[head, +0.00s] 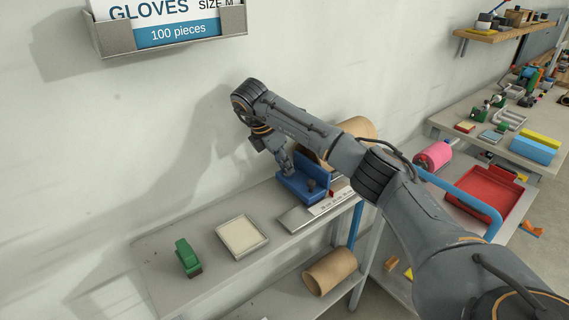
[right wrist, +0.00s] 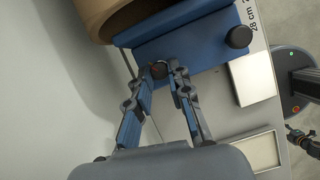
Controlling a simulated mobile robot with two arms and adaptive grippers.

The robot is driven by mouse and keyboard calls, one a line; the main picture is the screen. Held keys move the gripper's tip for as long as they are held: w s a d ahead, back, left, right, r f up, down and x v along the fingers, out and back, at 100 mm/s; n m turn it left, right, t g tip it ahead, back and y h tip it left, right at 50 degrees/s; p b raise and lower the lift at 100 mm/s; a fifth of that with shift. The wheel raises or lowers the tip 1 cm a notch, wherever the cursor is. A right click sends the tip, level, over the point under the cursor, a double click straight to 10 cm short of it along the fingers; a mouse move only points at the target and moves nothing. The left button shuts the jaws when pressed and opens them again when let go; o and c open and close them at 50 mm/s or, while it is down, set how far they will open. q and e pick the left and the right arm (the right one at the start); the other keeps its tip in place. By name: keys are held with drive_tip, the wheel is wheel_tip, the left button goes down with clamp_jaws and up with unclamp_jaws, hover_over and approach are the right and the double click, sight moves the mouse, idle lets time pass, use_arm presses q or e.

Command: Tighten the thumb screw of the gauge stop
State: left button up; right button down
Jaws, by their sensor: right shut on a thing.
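The blue gauge stop (head: 303,185) stands on the ruled metal rail of the shelf, against a brown roll. It fills the upper part of the right wrist view (right wrist: 196,37). My right gripper (head: 285,168) comes down at its left end. In the right wrist view its fingers (right wrist: 168,70) are closed around a small dark knob, the thumb screw (right wrist: 159,69), mostly hidden between the fingertips. A second dark round knob (right wrist: 239,37) sits on the stop's right part, clear of the fingers. What looks like my left gripper (right wrist: 303,139) shows small at the right edge.
The ruled rail (head: 318,209) runs along the shelf's right end. A shallow tray (head: 224,250) and a green clamp-like thing (head: 187,258) stand to the left. A brown roll (right wrist: 97,15) is close behind the stop. A glove box holder (head: 110,44) hangs above.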

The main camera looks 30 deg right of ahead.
idle(0.3)
drive_tip(key=c, duration=1.5)
unclamp_jaws()
drive_tip(key=v, duration=0.7)
drive_tip(key=shift+a+r, duration=0.2)
drive_tip(key=shift+r, duration=0.05)
drive_tip(key=shift+f, duration=0.1)
